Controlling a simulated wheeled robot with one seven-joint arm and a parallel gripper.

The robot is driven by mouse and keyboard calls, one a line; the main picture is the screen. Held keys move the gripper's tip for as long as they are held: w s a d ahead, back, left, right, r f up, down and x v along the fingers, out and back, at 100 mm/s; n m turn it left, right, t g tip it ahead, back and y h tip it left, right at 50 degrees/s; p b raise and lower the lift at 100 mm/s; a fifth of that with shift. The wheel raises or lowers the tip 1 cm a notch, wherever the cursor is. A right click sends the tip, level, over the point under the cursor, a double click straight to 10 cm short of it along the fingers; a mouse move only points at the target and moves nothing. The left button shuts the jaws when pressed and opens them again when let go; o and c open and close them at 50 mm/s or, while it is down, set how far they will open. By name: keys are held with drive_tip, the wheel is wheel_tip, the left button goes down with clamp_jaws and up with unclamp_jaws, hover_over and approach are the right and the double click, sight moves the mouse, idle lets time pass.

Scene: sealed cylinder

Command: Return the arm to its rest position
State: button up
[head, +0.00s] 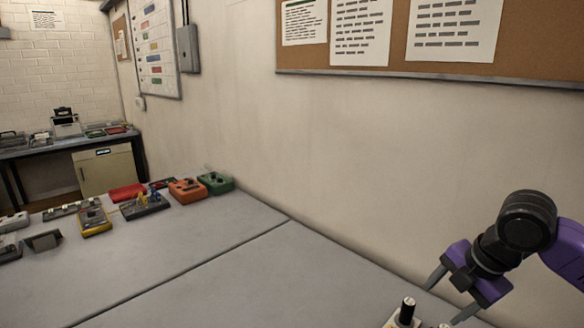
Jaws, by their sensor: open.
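My gripper (446,299) is at the lower right of the head view, at the end of my purple and black arm. Its two grey fingers are apart and point down to the left. Nothing shows between them. Just below and left of the fingers, at the bottom edge, is a pale device with a black-topped upright post (406,312). The post stands apart from the fingers in the picture. The lower part of this device is cut off by the frame.
A grey table (190,262) fills the lower left and middle, mostly bare. Several devices stand at its far end, among them an orange box (187,191) and a green box (215,183). A wall with a corkboard (400,62) runs along the right. Another bench (50,146) stands far left.

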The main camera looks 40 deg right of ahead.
drive_tip(key=w+a+r+m+t, duration=0.3)
drive_tip(key=w+r+m+t, duration=0.2)
drive_tip(key=w+r+t, duration=0.65)
drive_tip(key=w+a+r+m+t+h, duration=0.25)
drive_tip(key=w+r+m, duration=0.2)
drive_tip(key=r, duration=0.25)
drive_tip(key=w+a+r+m+t+h, duration=0.1)
drive_tip(key=w+a+r+m+t, duration=0.25)
drive_tip(key=r+m, duration=0.2)
drive_tip(key=s+a+f+g+y, duration=0.1)
drive_tip(key=s+a+f+g, duration=0.1)
drive_tip(key=s+a+f, duration=0.6)
drive_tip(key=s+a+f+g+y, duration=0.2)
drive_tip(key=s+a+f, duration=0.7)
drive_tip(key=s+f, duration=0.3)
drive_tip(key=s+a+f+g+y, duration=0.1)
drive_tip(key=s+a+f+g, duration=0.1)
drive_tip(key=s+a+f, duration=0.6)
drive_tip(key=shift+s+a+f, duration=0.1)
drive_tip(key=shift+s+f, duration=0.45)
drive_tip(key=shift+s, duration=0.2)
drive_tip(key=shift+s+f, duration=0.5)
drive_tip(key=shift+s, duration=0.3)
drive_tip(key=shift+s+a+f, duration=0.1)
drive_tip(key=shift+s+f, duration=0.45)
drive_tip(key=shift+s, duration=0.2)
drive_tip(key=shift+a+y, duration=0.1)
drive_tip(key=shift+y, duration=0.15)
